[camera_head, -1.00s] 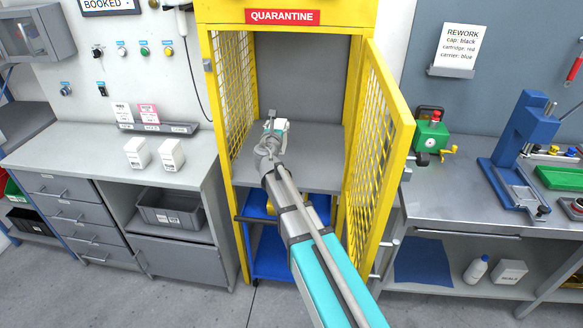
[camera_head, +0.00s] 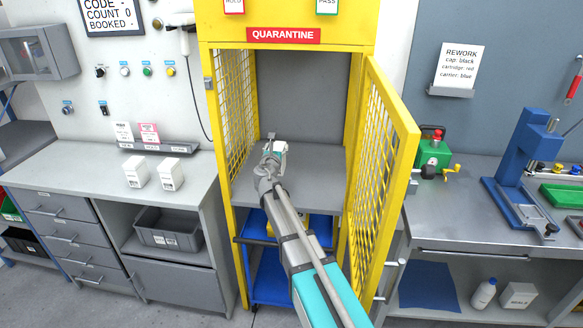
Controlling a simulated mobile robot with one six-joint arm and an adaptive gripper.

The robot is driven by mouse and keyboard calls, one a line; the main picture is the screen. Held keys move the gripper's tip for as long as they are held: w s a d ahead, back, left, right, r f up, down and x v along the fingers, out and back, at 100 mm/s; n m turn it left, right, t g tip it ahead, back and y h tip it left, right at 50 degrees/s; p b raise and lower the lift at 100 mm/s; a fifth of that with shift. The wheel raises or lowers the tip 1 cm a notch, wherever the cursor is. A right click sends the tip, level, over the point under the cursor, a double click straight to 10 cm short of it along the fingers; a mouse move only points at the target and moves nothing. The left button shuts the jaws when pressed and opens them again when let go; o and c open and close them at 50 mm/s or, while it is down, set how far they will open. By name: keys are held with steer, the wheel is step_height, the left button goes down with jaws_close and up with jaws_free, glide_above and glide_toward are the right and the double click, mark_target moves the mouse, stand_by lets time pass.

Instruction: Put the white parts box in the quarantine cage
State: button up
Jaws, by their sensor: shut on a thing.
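The yellow quarantine cage (camera_head: 208,180) stands in the middle under a red QUARANTINE sign (camera_head: 283,35). Its mesh door (camera_head: 385,165) is swung open to the right. My arm reaches into the cage opening from below. My gripper (camera_head: 272,150) is over the left part of the grey cage shelf (camera_head: 315,165), shut on a small white box (camera_head: 280,147). My gripper and wrist hide part of this box. I cannot tell whether the box touches the shelf.
Two other white boxes (camera_head: 136,172) (camera_head: 171,174) stand on the left grey bench (camera_head: 75,165). A green device (camera_head: 433,150) and a blue press (camera_head: 520,165) are on the right bench. The right part of the cage shelf is clear.

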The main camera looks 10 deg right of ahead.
steer(key=w+d+f+b, duration=0.6)
steer(key=w+f+b, duration=0.1)
steer(key=w, duration=0.1)
steer(key=shift+f, duration=0.3)
steer(key=shift+w+d+f+b, duration=0.1)
steer(key=shift+w+f+b, duration=0.05)
steer(key=shift+f+b, duration=0.9)
steer(key=shift+w+d+f+b, duration=0.1)
steer(key=shift+w+f+b, duration=0.05)
steer(key=shift+f+b, duration=0.85)
steer(key=shift+d, duration=0.1)
